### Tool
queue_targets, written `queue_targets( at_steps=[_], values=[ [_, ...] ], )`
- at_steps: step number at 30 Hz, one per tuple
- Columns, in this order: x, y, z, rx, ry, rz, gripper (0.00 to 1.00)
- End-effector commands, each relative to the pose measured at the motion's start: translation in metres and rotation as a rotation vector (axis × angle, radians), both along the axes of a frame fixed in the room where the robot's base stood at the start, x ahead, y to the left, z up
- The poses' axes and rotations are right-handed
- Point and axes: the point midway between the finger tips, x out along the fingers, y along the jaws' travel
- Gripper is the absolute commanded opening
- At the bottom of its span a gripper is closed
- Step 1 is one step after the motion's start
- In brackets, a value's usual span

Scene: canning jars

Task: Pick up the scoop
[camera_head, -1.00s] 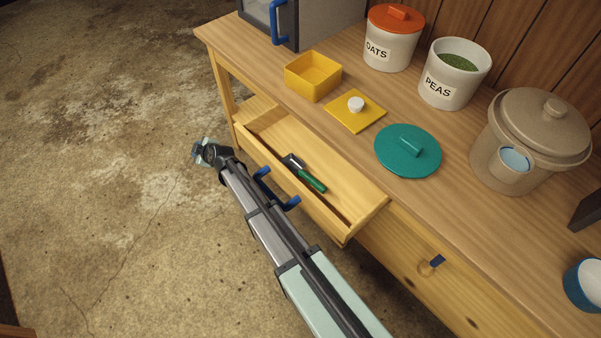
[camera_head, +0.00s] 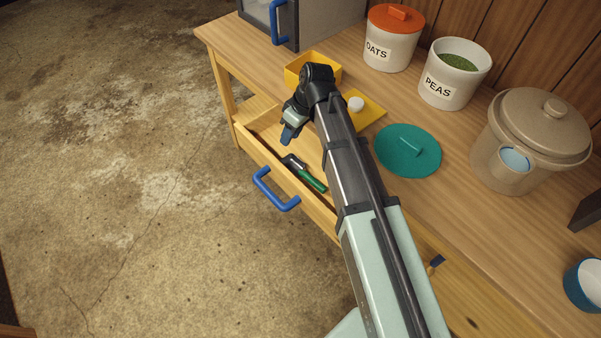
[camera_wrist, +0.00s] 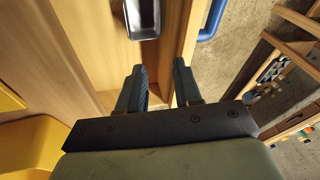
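The scoop lies in the open drawer (camera_head: 331,206). In the head view its green handle (camera_head: 312,180) points to the lower right and its dark end to the upper left. In the wrist view its grey metal bowl (camera_wrist: 141,18) shows at the top edge, cut off by the frame. My gripper (camera_head: 288,134) points down over the far-left part of the drawer, beside the scoop's dark end and apart from it. In the wrist view my gripper (camera_wrist: 160,80) has its two fingers spread with nothing between them. My arm hides the right part of the drawer.
The drawer front has a blue handle (camera_head: 275,190).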

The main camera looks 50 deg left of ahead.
Motion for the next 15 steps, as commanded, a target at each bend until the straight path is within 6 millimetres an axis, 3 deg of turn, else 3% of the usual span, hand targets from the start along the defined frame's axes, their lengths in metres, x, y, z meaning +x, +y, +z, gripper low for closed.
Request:
queue_targets(
  at_steps=[1,3,6,10,15],
  values=[
    [0.007,-0.034,0.001,-0.065,-0.009,-0.043,0.34],
    [0.016,-0.063,0.002,-0.140,-0.019,-0.091,0.34],
    [0.024,-0.089,0.004,-0.210,-0.029,-0.138,0.34],
    [0.026,-0.100,-0.001,-0.245,-0.033,-0.159,0.34],
    [0.022,-0.100,-0.022,-0.246,-0.033,-0.159,0.34]
  ],
)
